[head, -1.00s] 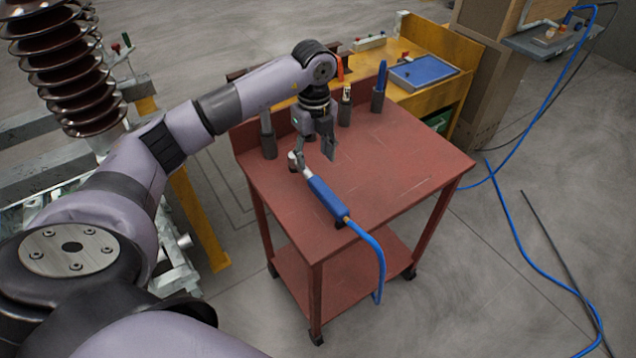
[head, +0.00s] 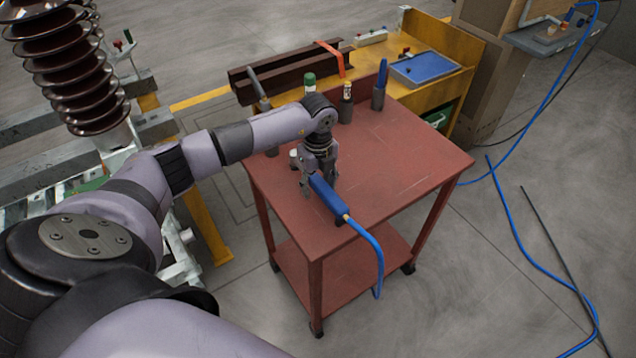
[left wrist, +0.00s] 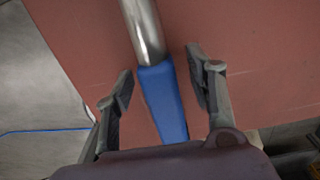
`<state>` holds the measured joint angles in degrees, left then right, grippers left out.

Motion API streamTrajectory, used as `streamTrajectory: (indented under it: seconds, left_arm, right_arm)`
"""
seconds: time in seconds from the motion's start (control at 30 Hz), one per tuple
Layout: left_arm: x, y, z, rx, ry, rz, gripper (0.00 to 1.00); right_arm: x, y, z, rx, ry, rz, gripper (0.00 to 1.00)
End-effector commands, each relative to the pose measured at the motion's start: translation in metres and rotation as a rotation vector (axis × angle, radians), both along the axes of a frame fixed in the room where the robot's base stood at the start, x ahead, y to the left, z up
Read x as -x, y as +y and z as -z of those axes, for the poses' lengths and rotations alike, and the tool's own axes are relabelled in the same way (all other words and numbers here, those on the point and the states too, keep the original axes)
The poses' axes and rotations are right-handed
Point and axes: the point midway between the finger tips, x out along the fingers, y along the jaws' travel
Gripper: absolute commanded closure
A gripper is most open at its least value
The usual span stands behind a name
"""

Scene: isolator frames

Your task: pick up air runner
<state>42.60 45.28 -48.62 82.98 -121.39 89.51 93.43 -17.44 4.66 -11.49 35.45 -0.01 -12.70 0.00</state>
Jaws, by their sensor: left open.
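The air runner is a tool with a blue handle (head: 327,194) and a silver metal neck, joined to a blue hose. It lies on the red cart (head: 400,160), near its left front part. In the left wrist view its blue handle (left wrist: 164,103) and metal neck (left wrist: 144,32) run between my fingers. My left gripper (head: 318,184) is directly over the tool, pointing down. In the left wrist view my left gripper (left wrist: 162,82) is open, with a finger on each side of the handle and gaps visible on both sides. My right gripper is not in view.
Several upright holders with tools stand along the cart's back edge, including a blue-handled one (head: 379,88) and a green-topped one (head: 310,84). A yellow bench (head: 452,88) with a blue tray (head: 424,68) is behind. The blue hose (head: 378,258) hangs off the front. The cart's right side is clear.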

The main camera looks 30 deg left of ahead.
Motion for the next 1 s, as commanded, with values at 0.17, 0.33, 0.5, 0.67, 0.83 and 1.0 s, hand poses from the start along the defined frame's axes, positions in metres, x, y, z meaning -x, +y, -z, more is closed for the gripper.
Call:
streamTrajectory:
  seconds: [0.17,0.33,0.5,0.67,0.83,1.0]
  left_arm:
    - [-0.0001,-0.0002,-0.0003,0.0,0.0,0.0,0.58]
    - [-0.0001,-0.0002,-0.0005,0.0,0.0,0.0,0.69]
    - [-0.0001,-0.0002,-0.0006,0.0,0.0,0.0,0.81]
    - [-0.0003,-0.0001,-0.0007,0.0,0.0,0.0,0.91]
    - [-0.0003,-0.0001,-0.0008,0.0,-0.001,0.0,1.0]
    - [-0.0003,-0.0001,-0.0008,0.0,-0.001,0.0,1.0]
  right_arm:
    - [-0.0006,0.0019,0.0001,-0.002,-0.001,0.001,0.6]
    - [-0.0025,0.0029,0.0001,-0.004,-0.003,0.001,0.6]
    - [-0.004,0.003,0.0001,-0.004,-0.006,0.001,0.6]
    - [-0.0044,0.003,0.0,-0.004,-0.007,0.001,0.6]
    - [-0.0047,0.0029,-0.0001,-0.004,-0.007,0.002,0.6]
    - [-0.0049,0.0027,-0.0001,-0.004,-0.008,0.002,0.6]
